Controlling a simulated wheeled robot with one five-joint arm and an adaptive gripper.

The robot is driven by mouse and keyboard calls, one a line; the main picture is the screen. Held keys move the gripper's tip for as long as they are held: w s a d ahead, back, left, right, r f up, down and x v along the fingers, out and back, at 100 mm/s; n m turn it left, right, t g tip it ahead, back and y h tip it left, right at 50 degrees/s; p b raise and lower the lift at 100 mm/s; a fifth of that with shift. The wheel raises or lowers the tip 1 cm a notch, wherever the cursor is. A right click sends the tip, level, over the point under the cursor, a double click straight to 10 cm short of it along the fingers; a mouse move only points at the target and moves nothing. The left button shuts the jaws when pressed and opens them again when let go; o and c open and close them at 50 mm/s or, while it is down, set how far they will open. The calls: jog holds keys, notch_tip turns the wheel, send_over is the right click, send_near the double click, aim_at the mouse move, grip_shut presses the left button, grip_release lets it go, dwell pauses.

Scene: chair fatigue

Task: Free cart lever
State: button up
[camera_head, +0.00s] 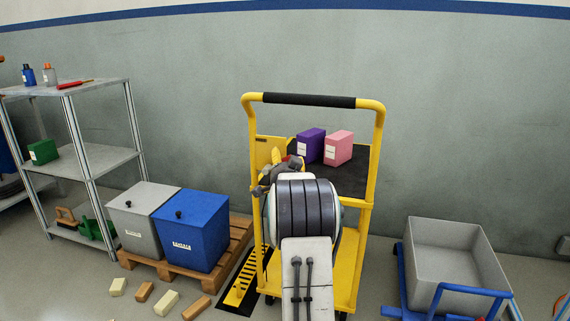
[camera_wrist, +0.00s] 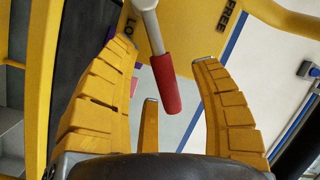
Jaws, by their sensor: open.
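The yellow cart (camera_head: 370,190) with a black push bar stands ahead of me in the head view. Its lever (camera_wrist: 166,84), a grey rod with a red grip, shows in the wrist view between the yellow fingers of my gripper (camera_wrist: 168,42). The fingers are open and apart from each other; I cannot tell whether any finger touches the lever. The yellow panel (camera_wrist: 190,30) behind it bears FREE at right and partly hidden lettering starting LO at left, near the rod. In the head view, my arm hides most of the lever area.
A purple box (camera_head: 310,145) and a pink box (camera_head: 338,148) sit on the cart's top. Left are a grey bin (camera_head: 140,220) and a blue bin (camera_head: 190,232) on a pallet, with loose blocks in front. A grey tub cart (camera_head: 455,260) stands right.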

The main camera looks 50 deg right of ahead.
grip_shut()
jog(key=shift+w+r+n+y+p, duration=0.15)
jog(key=shift+r+n+y+p, duration=0.15)
jog(key=shift+r+n+p, duration=0.25)
jog(key=shift+w+a+r+n+g+b, duration=0.2)
jog(key=shift+w+n+g+b, duration=0.15)
jog(key=shift+n+b, duration=0.35)
grip_release()
jog(key=shift+s, duration=0.1)
jog(key=shift+v, duration=5.95)
jog(key=shift+r, duration=0.1)
